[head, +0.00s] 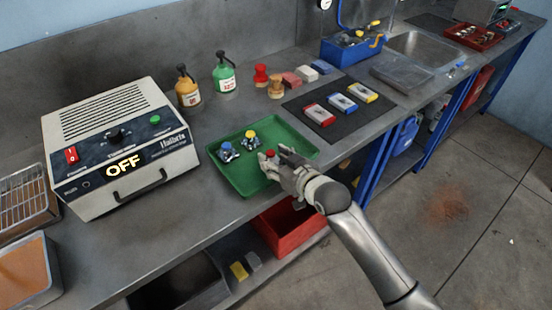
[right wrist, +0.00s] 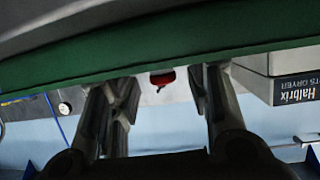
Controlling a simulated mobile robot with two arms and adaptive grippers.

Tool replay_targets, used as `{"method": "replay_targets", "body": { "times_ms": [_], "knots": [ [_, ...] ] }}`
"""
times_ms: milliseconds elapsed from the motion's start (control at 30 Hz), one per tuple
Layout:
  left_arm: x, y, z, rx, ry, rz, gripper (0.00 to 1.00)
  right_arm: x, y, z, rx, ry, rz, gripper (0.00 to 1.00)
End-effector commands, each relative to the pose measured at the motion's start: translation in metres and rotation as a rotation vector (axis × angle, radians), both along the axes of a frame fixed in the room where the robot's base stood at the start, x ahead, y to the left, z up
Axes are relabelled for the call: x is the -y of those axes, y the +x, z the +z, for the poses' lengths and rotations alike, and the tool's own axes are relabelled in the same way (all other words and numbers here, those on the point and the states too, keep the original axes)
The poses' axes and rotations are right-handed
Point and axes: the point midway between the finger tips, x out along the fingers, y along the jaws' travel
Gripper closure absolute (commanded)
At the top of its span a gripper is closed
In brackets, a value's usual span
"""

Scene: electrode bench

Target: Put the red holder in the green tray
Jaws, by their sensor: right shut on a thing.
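The green tray (head: 240,187) lies on the bench right of the white dryer. A blue-topped holder (head: 227,152) and a yellow-topped holder (head: 250,139) stand in its far left part. My right gripper (head: 271,162) is over the tray's right part, shut on the red holder (head: 270,154); only its red top shows clearly. In the right wrist view, a red part of it (right wrist: 162,78) shows between the two fingers, with the green tray's edge (right wrist: 160,60) across the picture. Whether the holder touches the tray floor, I cannot tell. My left gripper is not in view.
The dryer (head: 120,145) reads OFF. Two bottles (head: 224,75) stand behind the tray. A dark mat (head: 322,127) with several coloured boxes lies to its right. A red bin (head: 288,225) sits below the bench edge. Bare bench lies in front of the tray.

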Motion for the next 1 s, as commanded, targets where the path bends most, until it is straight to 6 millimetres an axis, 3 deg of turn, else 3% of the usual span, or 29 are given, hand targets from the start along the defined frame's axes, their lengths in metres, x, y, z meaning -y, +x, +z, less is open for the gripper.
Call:
{"method": "replay_targets", "body": {
  "times_ms": [33,67,200,667,1000],
  "knots": [
    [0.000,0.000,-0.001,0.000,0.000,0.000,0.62,0.000,0.000,-0.001,0.002,0.001,0.000,0.94],
    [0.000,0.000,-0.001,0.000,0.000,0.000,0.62,0.000,0.000,-0.002,-0.001,-0.001,0.000,0.52],
    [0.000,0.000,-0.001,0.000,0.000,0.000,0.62,0.000,0.000,-0.002,-0.001,-0.001,0.000,0.34],
    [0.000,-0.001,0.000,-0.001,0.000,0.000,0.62,0.001,-0.001,0.002,-0.001,-0.001,-0.001,0.34],
    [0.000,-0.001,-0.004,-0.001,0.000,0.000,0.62,0.026,-0.041,0.017,-0.001,-0.002,-0.001,0.34]
  ]
}}
